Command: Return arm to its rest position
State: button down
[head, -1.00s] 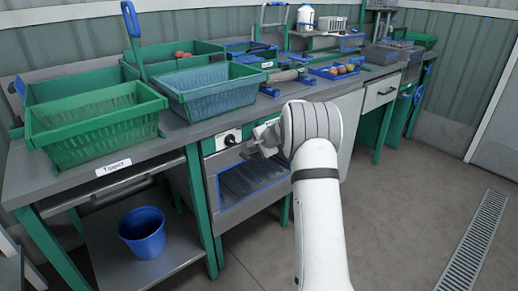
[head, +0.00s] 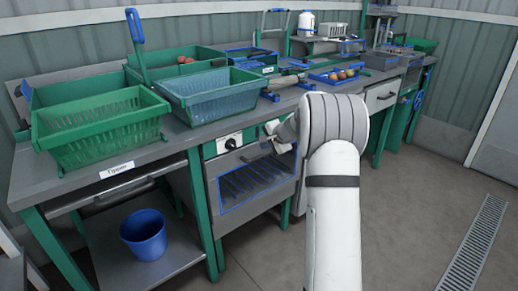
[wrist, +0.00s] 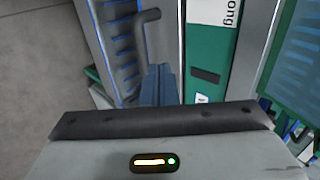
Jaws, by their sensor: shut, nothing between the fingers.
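My gripper (head: 272,130) shows in the head view at the end of my raised white arm, in front of the bench near the upper right of a glass-fronted drawer unit. It is partly hidden by my thick wrist joint. In the wrist view the fingers of my gripper (wrist: 158,86) are together with nothing between them. A grey bent handle (wrist: 145,28) shows just beyond the fingertips.
The workbench carries a green crate (head: 98,128), a blue-lined basket (head: 212,97) and a tray of tomatoes (head: 336,75). A blue bucket (head: 144,234) stands on the lower shelf. Open floor (head: 410,215) and a drain grate (head: 475,245) lie to the right.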

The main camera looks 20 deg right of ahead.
jog(key=s+a+r+n+g+p, duration=0.2)
jog(key=s+a+r+n+p, duration=0.25)
jog(key=s+a+r, duration=0.4)
jog(key=s+a+r+n+g+p, duration=0.25)
jog(key=s+a+r+p, duration=0.3)
jog(key=s+r, duration=0.5)
jog(key=s+r+n+g+h+p, duration=0.1)
jog(key=s+p, duration=0.4)
jog(key=s, duration=0.8)
jog(key=s+a+r+n+h+p, duration=0.1)
jog(key=s+n+p, duration=0.4)
jog(key=s, duration=0.8)
notch_tip(320, 180, up, 2)
jog(key=shift+a+r+n+g+h, duration=0.1)
jog(key=shift+a+n+g+h, duration=0.1)
jog(key=shift+n+g+h, duration=0.25)
